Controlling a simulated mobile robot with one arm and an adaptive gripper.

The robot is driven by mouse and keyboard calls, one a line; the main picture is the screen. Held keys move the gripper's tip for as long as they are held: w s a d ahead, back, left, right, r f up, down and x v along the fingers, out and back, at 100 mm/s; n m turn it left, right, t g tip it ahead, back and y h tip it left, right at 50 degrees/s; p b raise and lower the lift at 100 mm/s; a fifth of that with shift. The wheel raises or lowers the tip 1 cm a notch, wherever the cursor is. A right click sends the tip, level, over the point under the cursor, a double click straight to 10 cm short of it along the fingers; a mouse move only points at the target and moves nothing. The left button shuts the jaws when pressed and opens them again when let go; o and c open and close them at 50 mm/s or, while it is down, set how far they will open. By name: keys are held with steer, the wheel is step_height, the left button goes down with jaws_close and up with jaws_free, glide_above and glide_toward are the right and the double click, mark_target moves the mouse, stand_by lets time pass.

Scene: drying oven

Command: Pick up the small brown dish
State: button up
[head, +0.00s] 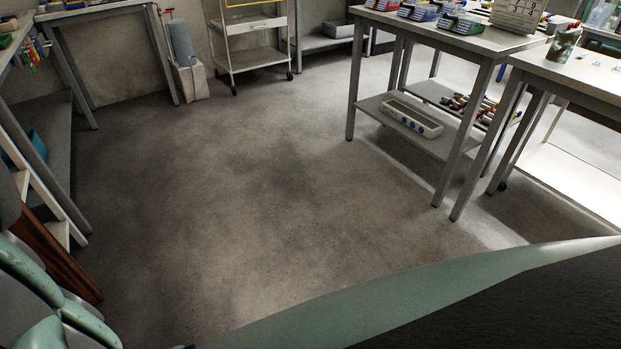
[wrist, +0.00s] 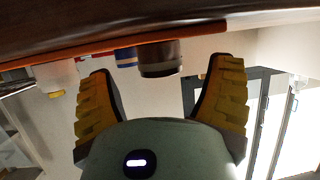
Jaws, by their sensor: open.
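My gripper (wrist: 164,68) is open in the wrist view, with its two yellow-and-black fingers spread wide and nothing held. The wrist picture looks upside down. A small dark brown round object (wrist: 160,64), which may be the brown dish, shows between the fingertips, beyond them. It sits against a dark brown surface with an orange-red edge (wrist: 60,58) along the picture's top. The gap between the fingers and this object is hard to judge. I cannot make out the dish or my gripper in the head view.
A blue-and-white object (wrist: 125,57) is directly left of the brown one, and a pale object with a yellow end (wrist: 55,78) is farther left. In the head view, workbenches (head: 465,35) stand at right, a white cart (head: 250,57) at the back, and open floor (head: 240,180) between.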

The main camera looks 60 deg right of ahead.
steer(key=shift+x, duration=1.55)
steer(key=c, duration=1.2)
steer(key=shift+r, duration=0.55)
step_height(320, 180, up, 2)
steer(key=shift+r+p, duration=0.1)
steer(key=shift+p, duration=0.25)
steer(key=shift+s+d+r+p, duration=0.25)
steer(key=shift+s+d+p, duration=0.55)
steer(key=shift+s, duration=1.8)
steer(key=shift+s+d+r+p, duration=0.4)
steer(key=shift+s+p, duration=0.65)
steer(key=shift+s, duration=1.55)
steer(key=shift+s+d+r+p, duration=0.15)
steer(key=shift+s+d+p, duration=0.65)
steer(key=shift+s, duration=1.85)
steer(key=shift+a, duration=0.1)
